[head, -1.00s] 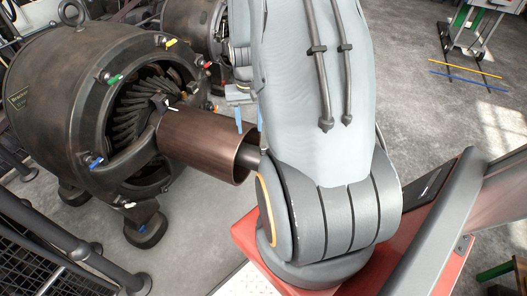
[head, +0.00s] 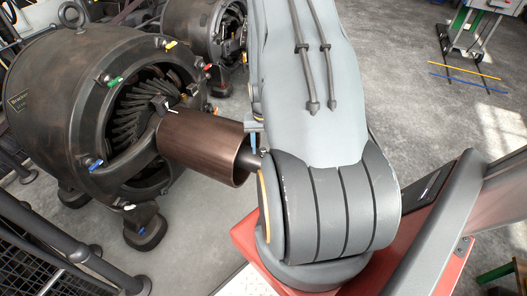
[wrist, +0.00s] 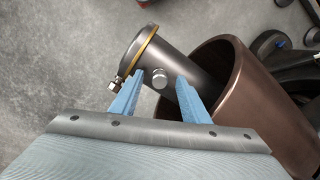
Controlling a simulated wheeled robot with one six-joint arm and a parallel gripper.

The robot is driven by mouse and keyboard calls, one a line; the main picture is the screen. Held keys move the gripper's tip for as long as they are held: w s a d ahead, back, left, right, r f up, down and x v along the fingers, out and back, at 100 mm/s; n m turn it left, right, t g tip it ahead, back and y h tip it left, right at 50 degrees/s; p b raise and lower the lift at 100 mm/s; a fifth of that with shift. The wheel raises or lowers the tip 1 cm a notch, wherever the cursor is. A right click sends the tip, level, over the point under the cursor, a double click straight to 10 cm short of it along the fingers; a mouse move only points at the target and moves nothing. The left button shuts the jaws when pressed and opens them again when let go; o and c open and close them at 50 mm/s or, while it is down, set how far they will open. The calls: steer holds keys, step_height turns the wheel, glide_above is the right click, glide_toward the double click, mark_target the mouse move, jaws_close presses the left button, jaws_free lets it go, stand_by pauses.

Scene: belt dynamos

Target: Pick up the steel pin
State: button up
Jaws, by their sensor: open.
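I cannot tell how far down the pin the tips reach. In the head view a blue finger (head: 252,141) shows beside the shaft (head: 249,161), and my arm hides the pin and most of the gripper.
A brown pulley (head: 199,143) surrounds the shaft close to my right finger in the wrist view. A small bolt (wrist: 114,86) sticks out by the brass ring, left of my fingers. The large dark dynamo (head: 45,90) stands left, and a railing (head: 60,245) runs at front left.

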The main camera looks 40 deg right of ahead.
steer(key=shift+f, duration=0.15)
jaws_close()
stand_by(0.4)
step_height(320, 180, up, 10)
stand_by(0.5)
